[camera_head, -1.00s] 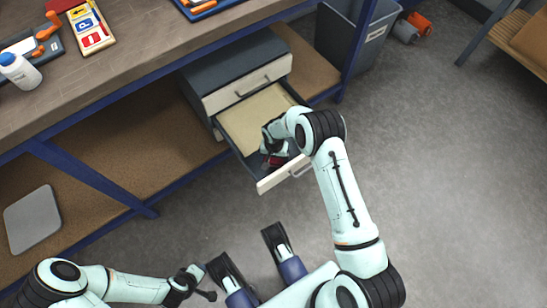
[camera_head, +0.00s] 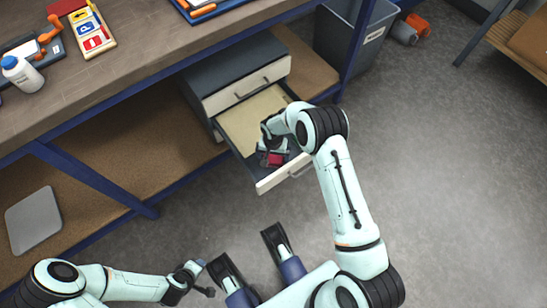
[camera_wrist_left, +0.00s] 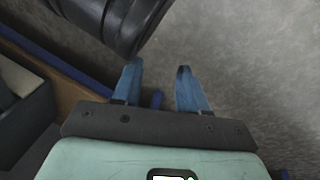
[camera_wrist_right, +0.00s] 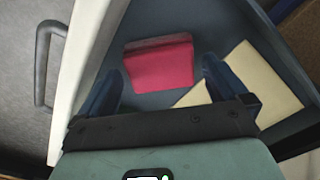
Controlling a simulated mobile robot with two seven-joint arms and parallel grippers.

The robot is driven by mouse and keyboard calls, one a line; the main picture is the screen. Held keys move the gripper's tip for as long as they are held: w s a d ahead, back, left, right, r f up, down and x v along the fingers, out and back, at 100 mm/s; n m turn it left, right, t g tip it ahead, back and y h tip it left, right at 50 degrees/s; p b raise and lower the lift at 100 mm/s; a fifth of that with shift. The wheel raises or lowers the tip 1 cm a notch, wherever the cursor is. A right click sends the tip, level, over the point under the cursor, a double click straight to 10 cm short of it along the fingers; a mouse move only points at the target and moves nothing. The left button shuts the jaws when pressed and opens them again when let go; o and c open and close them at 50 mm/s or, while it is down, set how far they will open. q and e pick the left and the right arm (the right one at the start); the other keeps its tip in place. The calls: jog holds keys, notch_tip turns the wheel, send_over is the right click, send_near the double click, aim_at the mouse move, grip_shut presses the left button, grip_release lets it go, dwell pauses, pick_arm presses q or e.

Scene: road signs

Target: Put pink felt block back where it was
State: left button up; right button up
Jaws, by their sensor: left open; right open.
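The pink felt block (camera_wrist_right: 160,64) lies in the open drawer (camera_head: 240,142), near its front panel. A cream sheet or pad (camera_wrist_right: 262,82) lies on the drawer floor beside the block. My left gripper (camera_wrist_left: 158,75) is open and empty, low over the floor, away from the drawer.
The drawer unit (camera_head: 235,70) stands on the lower shelf of the workbench. A grey bin (camera_head: 352,40) stands to its right. A grey plate (camera_head: 33,220) lies on the shelf at left. A white bottle (camera_head: 21,73) and sign boards are on the bench top.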

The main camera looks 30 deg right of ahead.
aim_at(273, 157)
notch_tip(273, 157, up, 5)
jog(key=shift+f+p, duration=0.2)
jog(key=shift+p, duration=0.25)
pick_arm(q)
jog(key=shift+d+r+p, duration=0.25)
jog(key=shift+d+r, duration=0.1)
jog(key=shift+r, duration=0.45)
jog(key=shift+d+r+p, duration=0.2)
jog(key=shift+d+r, duration=0.15)
jog(key=shift+r, duration=0.4)
pick_arm(e)
jog(key=shift+r, duration=2.15)
